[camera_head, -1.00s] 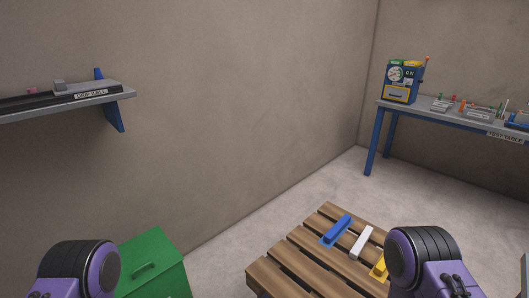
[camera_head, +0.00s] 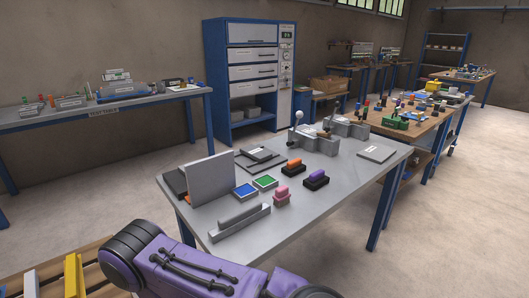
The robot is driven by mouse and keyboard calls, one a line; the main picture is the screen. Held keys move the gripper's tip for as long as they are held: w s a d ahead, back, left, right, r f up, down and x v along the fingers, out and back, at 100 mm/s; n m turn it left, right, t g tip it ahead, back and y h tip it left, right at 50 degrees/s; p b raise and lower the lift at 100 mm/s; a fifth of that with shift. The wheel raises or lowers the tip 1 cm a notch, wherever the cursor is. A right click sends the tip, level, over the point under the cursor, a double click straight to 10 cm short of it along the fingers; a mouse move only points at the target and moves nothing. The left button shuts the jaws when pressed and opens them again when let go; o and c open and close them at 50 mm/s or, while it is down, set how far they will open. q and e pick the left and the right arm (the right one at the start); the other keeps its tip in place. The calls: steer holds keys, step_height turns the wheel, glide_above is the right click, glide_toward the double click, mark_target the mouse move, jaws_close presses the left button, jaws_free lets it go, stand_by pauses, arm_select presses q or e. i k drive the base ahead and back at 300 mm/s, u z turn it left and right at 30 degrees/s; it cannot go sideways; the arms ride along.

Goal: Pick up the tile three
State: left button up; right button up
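No tile marked three can be read. On the near grey table (camera_head: 325,205) lie a blue square tile (camera_head: 245,191) and a green square tile (camera_head: 265,181), side by side in dark frames. A flat grey plate (camera_head: 377,153) with a small label lies at the table's right end. I cannot tell which of these, if any, is tile three. One purple arm of mine crosses the bottom of the view, in front of the table. Neither gripper shows.
A grey upright panel (camera_head: 211,178) and a long grey block (camera_head: 239,222) stand at the table's left. Pink, orange and purple handled pieces sit mid-table. A pallet (camera_head: 95,284) with white and yellow bars is lower left. Open floor lies right.

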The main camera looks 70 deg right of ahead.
mark_target(256, 153)
steer(key=z, duration=2.2)
steer(key=k, duration=0.5)
steer(key=z, duration=2.1)
steer(key=i, duration=1.65)
steer(key=u, duration=1.6)
